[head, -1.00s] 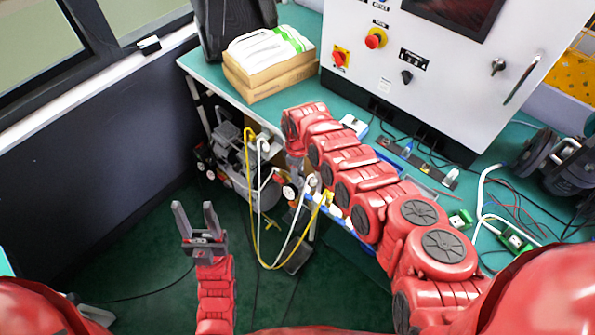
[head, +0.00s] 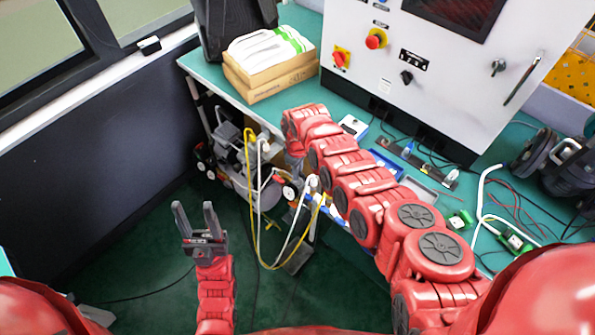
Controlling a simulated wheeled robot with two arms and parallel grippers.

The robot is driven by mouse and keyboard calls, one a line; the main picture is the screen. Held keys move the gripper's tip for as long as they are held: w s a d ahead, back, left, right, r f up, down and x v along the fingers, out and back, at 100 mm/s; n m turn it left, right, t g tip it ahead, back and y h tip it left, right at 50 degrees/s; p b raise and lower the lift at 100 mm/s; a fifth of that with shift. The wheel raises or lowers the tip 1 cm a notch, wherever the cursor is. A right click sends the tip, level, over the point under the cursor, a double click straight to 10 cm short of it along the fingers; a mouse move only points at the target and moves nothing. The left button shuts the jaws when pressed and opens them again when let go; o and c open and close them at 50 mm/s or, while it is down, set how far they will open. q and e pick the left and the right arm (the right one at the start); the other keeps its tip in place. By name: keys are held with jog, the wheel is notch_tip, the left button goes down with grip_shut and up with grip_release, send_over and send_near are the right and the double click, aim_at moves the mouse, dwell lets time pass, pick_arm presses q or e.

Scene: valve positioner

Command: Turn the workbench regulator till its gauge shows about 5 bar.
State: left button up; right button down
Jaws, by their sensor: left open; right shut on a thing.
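The regulator is at the left front edge of the green workbench (head: 222,90), largely hidden by my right wrist and gripper. A small white round face (head: 289,192) shows below the wrist and may be its gauge. It is too small to read a needle or a number. My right gripper (head: 296,168) points down at the bench edge, shut on what seems to be the regulator's knob; its fingertips are barely visible. My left gripper (head: 195,222) is open and empty, pointing up over the dark green floor, well apart from the regulator.
A compressor (head: 235,165) stands on the floor beside the bench, with a yellow hose (head: 252,215) and a white hose hanging nearby. Cardboard boxes (head: 270,85) and a white control cabinet (head: 440,75) stand on the bench. Cables and small parts lie at right.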

jog(key=m, duration=0.2)
jog(key=shift+m, duration=0.3)
jog(key=shift+f+m+b, duration=0.15)
jog(key=shift+m+b, duration=0.35)
jog(key=shift+m, duration=0.2)
jog(key=shift+m+b, duration=0.8)
jog(key=shift+m, duration=0.7)
jog(key=shift+r, duration=0.2)
jog(key=c, duration=0.9)
grip_release()
jog(key=shift+r, duration=0.1)
